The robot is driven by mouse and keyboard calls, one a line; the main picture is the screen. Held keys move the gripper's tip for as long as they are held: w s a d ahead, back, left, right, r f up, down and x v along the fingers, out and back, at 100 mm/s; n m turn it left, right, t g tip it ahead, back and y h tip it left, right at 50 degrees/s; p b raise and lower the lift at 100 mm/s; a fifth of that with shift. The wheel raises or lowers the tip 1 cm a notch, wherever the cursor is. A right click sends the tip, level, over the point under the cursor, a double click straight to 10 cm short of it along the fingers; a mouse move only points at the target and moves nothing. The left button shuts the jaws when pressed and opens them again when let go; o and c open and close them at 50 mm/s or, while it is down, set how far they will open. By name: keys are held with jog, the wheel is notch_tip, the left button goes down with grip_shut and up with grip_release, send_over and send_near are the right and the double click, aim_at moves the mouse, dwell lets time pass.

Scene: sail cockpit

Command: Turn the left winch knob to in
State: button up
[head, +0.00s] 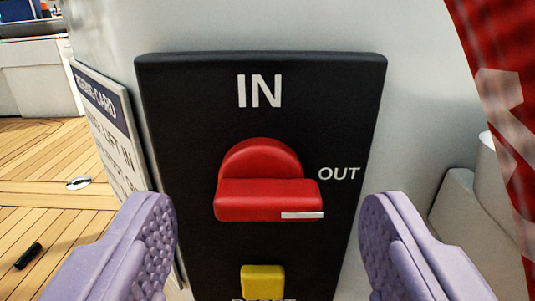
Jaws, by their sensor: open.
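The red winch knob (262,185) sits in the middle of a black panel (165,110) on a pale upright surface. Its grip bar lies level, and the white mark on the bar is at its right end, toward the word OUT. The word IN stands above the knob. My gripper (268,222) is open, with one purple finger left of the knob and one to the right. Both fingers are apart from the knob, and nothing is between them in contact.
A yellow button (262,280) sits below the knob, with a label partly cut off. A printed card (103,125) stands left of the panel. Wooden decking (35,150) with a dark small cylinder (28,256) is at left. A red fabric (510,90) with pale lettering hangs at right.

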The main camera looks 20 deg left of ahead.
jog(key=shift+x, duration=0.8)
jog(key=shift+r, duration=0.1)
jog(key=shift+c, duration=0.2)
jog(key=c, duration=1)
